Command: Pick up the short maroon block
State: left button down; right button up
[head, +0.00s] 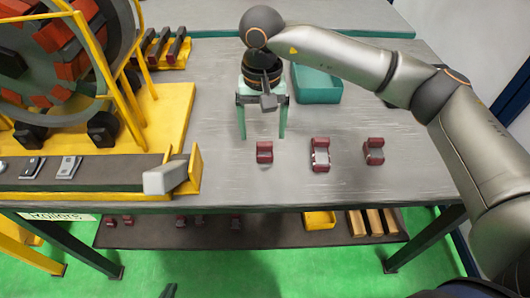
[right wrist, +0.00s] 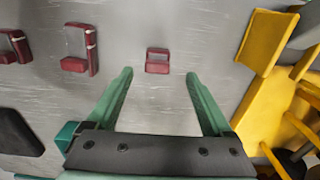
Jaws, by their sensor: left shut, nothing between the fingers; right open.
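The short maroon block (head: 264,147) lies on the grey table, leftmost of three maroon blocks in the head view. In the right wrist view the same block (right wrist: 157,67) lies just beyond the fingertips, between their lines. My right gripper (head: 262,137) is open and empty, with green fingers pointing down above the table just behind the block. Its fingers also show in the right wrist view (right wrist: 160,75), apart from the block. A dark tip at the bottom edge of the head view looks like my left gripper (head: 168,291), shut and empty; most of it is out of frame.
Two larger maroon blocks with pale bands, a middle one (head: 320,143) and a right one (head: 374,143), stand to the right. A teal bin (head: 318,88) is behind. The yellow stator stand (head: 170,115) is on the left.

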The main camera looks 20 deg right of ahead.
aim_at(265, 145)
jog(key=shift+s+d+f+p, duration=0.1)
jog(key=shift+f+p, duration=0.1)
jog(key=shift+f, duration=1.3)
jog(key=shift+d+f+p, duration=0.1)
jog(key=shift+f+p, duration=0.05)
jog(key=shift+f, duration=1.35)
grip_shut()
jog(key=shift+r, duration=0.1)
